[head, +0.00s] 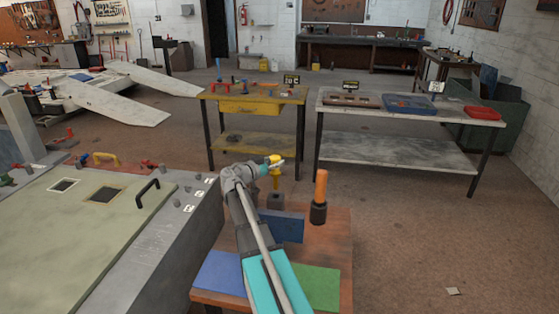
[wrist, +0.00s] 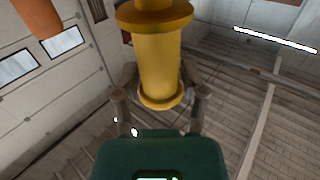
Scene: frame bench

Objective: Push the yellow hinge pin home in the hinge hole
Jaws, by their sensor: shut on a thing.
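The yellow hinge pin (head: 276,172) is upright in the head view, at the end of my arm. It also shows large in the wrist view (wrist: 158,62), with a collar at its lower end and a wider flange above. My gripper (wrist: 161,100) is shut on the pin, one finger on each side; it also shows in the head view (head: 268,168). A dark grey block (head: 275,201) stands on the bench directly below the pin in the head view. I cannot tell whether the pin touches it. The hinge hole is not visible.
An orange cylinder with a dark base (head: 319,195) stands right of the pin; its orange part fills the wrist view's upper left corner (wrist: 38,15). Open floor lies to the right.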

